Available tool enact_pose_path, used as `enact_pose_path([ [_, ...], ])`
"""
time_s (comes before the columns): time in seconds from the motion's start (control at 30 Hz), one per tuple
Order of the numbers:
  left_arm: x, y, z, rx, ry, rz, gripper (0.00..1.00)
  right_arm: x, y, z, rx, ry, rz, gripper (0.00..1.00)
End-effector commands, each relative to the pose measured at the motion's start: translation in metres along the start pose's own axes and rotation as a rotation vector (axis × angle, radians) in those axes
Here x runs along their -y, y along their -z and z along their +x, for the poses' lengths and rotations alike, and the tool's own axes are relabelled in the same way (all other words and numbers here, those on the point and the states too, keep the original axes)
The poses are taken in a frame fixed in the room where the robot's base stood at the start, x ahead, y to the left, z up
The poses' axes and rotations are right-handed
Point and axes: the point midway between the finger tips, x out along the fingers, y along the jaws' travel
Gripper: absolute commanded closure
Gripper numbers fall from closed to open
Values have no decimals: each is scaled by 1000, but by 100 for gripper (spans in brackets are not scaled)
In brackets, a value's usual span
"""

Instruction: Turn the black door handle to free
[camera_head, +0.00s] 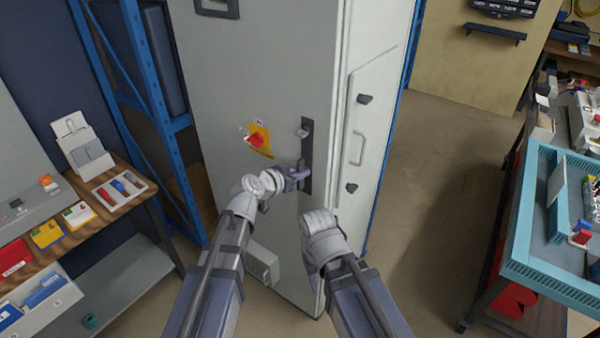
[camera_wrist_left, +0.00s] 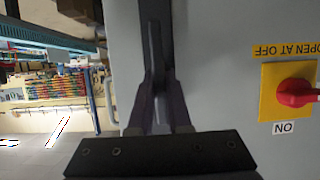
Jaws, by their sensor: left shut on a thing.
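The black door handle (camera_head: 307,143) is a long upright dark fitting on the front of the tall grey cabinet (camera_head: 225,80). My left gripper (camera_head: 300,175) is shut on its lower part. In the left wrist view the handle (camera_wrist_left: 155,45) runs between the two fingers of my left gripper (camera_wrist_left: 161,108), and the fingers hide part of it. A red rotary switch (camera_head: 257,140) on a yellow plate is left of the handle; it also shows in the left wrist view (camera_wrist_left: 297,93). My right arm is in front of the cabinet's lower part, and its jaws do not show.
A wooden-topped bench (camera_head: 115,210) with trays and boxes stands at the left. A blue rack post (camera_head: 160,130) is beside the cabinet. A teal-edged table (camera_head: 545,285) is at the right. The floor (camera_head: 430,160) between cabinet and table is clear.

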Motion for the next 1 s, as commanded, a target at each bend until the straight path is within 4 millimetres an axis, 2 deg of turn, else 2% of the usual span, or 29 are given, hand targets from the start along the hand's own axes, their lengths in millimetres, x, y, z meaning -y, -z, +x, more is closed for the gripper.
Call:
enact_pose_path([
  [0.23, 0, 0, 0, 0, -6, -13, 100, 0, 0, 0, 0, 0, 0, 50],
  [0.43, 2, -1, 1, -1, -37, -91, 100, 0, 0, 2, 0, 0, 0, 50],
  [1.0, 8, -6, 3, 0, -235, -563, 100, 2, 1, 22, 0, 0, 0, 50],
])
